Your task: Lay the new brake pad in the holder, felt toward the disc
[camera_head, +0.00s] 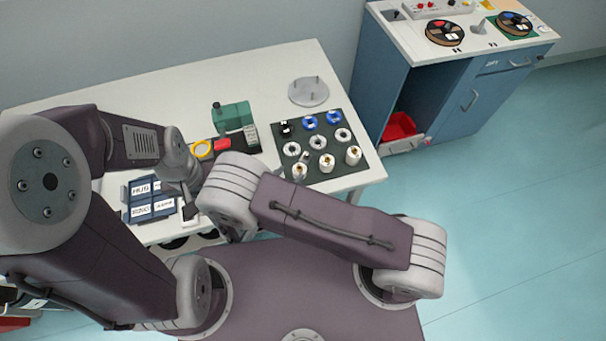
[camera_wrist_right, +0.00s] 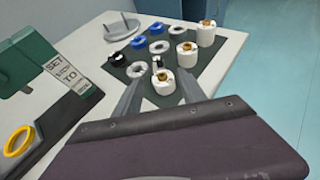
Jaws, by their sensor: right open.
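I cannot pick out a brake pad, its holder or a disc with certainty. On the table, a green unit (camera_head: 232,116) stands near a yellow ring (camera_head: 202,149) and a red block (camera_head: 222,144). The right wrist view shows the green unit (camera_wrist_right: 22,68) with a printed label, and the yellow ring (camera_wrist_right: 19,141). My right gripper (camera_wrist_right: 158,90) is open, its fingers pointing toward the dark parts mat; no held thing shows between them. In the head view its fingers are hidden behind my arm. My left gripper (camera_head: 188,190) is over the table's left part; its jaws are unclear.
The dark mat (camera_head: 327,172) carries blue rings, white rings and white cylinders with brass tops. A grey pinned plate (camera_head: 309,93) stands behind it. Blue labelled bins (camera_head: 150,199) lie at left.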

